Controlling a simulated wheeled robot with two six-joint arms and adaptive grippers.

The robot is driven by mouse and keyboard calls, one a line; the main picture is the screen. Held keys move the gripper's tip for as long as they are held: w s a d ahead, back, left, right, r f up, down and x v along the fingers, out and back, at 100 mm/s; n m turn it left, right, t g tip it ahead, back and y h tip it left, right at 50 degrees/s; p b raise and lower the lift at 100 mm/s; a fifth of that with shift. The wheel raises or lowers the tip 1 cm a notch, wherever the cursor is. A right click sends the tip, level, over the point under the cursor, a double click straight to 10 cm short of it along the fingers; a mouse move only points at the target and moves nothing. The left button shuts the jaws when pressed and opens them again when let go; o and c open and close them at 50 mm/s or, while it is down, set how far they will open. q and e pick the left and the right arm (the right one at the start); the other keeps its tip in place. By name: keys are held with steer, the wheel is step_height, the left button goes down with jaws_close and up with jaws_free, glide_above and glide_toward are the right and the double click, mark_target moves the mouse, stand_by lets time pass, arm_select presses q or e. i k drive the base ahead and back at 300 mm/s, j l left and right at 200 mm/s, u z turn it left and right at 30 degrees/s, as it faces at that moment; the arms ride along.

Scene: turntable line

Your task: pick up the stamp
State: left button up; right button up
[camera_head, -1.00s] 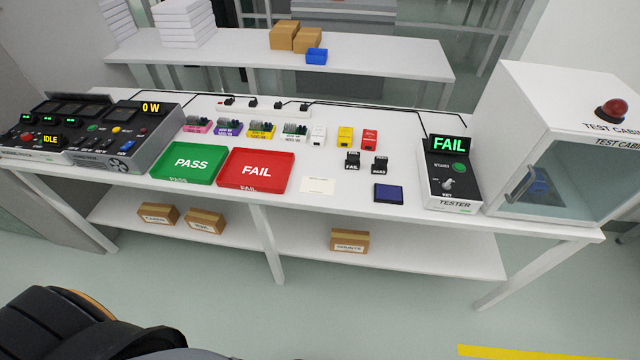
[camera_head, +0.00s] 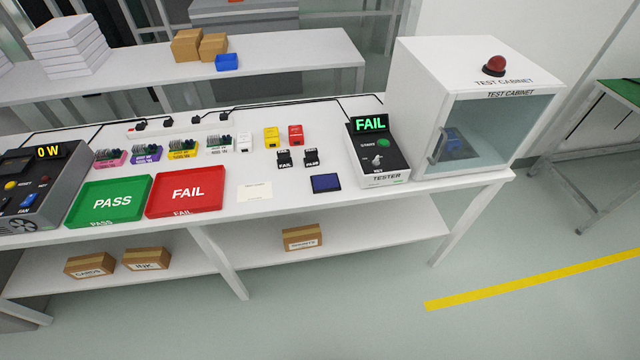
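Two small black stamps stand upright side by side on the white bench. The left one is the FAIL stamp (camera_head: 284,159), and the right one (camera_head: 311,158) has a label that is hard to read now but looked like PASS earlier. A dark blue ink pad (camera_head: 326,183) lies just in front of them. A pale card (camera_head: 254,192) lies to their left. The tester (camera_head: 376,156) to their right shows FAIL in green. Neither of my grippers is in view.
A green PASS tray (camera_head: 141,186) and a red FAIL tray (camera_head: 218,177) sit left on the bench. The test cabinet (camera_head: 408,75) stands at the right end with its glass door facing front. Several labelled boxes, including INK (camera_head: 147,259), are on the lower shelf. Floor in front is clear.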

mark_target(284, 160)
steer(key=j+z, duration=0.3)
steer(key=j, duration=0.25)
steer(key=j+z, duration=0.3)
steer(key=j, duration=0.2)
steer(key=k+j+z, duration=0.25)
steer(key=j, duration=0.2)
steer(key=i+j, duration=0.05)
